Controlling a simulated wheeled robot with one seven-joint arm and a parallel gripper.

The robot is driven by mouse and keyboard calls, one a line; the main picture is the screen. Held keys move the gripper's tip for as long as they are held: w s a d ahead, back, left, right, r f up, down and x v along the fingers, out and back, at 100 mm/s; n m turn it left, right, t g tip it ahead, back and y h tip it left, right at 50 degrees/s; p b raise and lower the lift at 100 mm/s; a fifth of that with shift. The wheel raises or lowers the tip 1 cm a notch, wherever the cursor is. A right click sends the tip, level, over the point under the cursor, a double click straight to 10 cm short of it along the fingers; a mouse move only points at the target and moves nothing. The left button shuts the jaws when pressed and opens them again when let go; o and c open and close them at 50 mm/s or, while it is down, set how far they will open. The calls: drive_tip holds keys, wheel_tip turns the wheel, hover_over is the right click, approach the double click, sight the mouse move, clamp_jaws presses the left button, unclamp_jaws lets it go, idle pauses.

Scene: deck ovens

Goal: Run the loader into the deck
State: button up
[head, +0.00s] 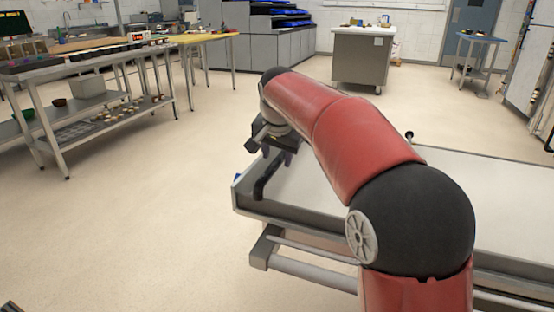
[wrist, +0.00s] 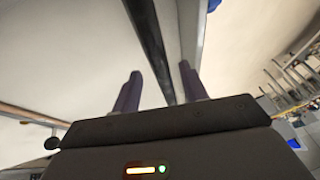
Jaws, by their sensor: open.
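The loader (head: 325,185) is a long low bed with a pale flat top and a grey metal frame, running to the right edge of the head view. A black bar handle (head: 266,180) stands at its left end. It also shows as a dark bar (wrist: 150,40) in the wrist view. My gripper (head: 281,153) is over that left end, pointing down. In the wrist view my gripper (wrist: 160,75) is open, with the bar running between its two purple fingers, apparently touching neither. How deep the bar sits between them is unclear. I cannot make out a deck opening.
A steel table (head: 50,72) with trays and a lower shelf stands at left. A grey cabinet (head: 362,58) and a small table (head: 478,52) stand at the back. A tall pale unit (head: 525,65) is at the right edge. The floor left of the loader is clear.

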drive_tip(key=shift+x, duration=0.85)
clamp_jaws()
